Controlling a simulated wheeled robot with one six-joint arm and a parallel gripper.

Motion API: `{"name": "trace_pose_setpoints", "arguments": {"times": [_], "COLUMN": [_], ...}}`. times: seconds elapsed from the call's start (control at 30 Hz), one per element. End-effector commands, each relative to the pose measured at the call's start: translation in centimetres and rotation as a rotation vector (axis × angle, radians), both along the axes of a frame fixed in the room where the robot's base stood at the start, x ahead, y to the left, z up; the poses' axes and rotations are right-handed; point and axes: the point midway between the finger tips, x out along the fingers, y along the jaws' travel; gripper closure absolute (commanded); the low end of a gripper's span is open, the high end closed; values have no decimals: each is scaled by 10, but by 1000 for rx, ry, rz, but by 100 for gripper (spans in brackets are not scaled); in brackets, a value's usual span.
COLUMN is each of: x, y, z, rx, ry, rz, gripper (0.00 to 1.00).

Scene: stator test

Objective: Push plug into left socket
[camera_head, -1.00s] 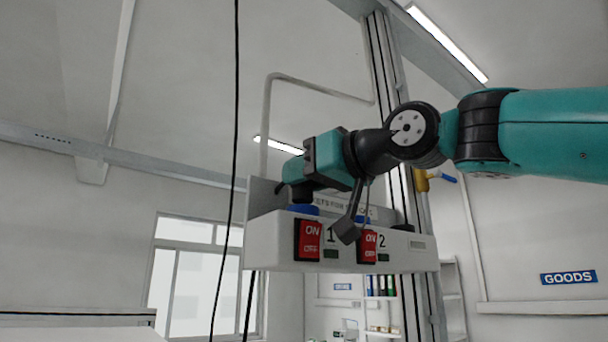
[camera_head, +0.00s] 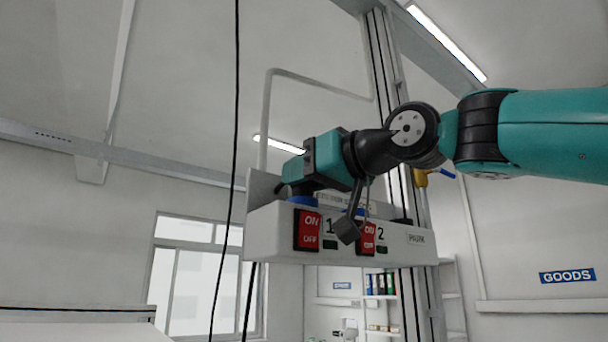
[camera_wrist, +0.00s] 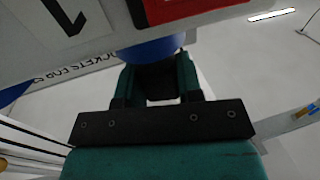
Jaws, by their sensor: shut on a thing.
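My gripper (camera_head: 297,188) hangs over the left end of a white socket box (camera_head: 275,238). In the wrist view, the gripper (camera_wrist: 155,68) is shut on a black plug (camera_wrist: 156,80), which shows only in part between the teal fingers. The left socket, a blue round piece (camera_head: 303,201), stands on the box above switch 1, just below the gripper; it also shows in the wrist view (camera_wrist: 150,50) against the plug's end. How deep the plug sits is hidden. A second blue socket (camera_head: 353,212) is behind the grey bracket.
Red ON/OFF switches (camera_head: 307,230) and (camera_head: 367,238) are on the box front. A black cable (camera_head: 230,180) hangs left of the box. A metal column (camera_head: 385,90) rises behind.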

Motion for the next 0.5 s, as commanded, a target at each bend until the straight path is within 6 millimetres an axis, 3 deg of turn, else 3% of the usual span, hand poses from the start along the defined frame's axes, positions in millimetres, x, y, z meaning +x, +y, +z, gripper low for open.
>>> {"name": "trace_pose_setpoints", "arguments": {"times": [0.5], "x": [0], "y": [0], "z": [-10], "rx": [0], "ry": [0], "rz": [0], "gripper": [90]}}
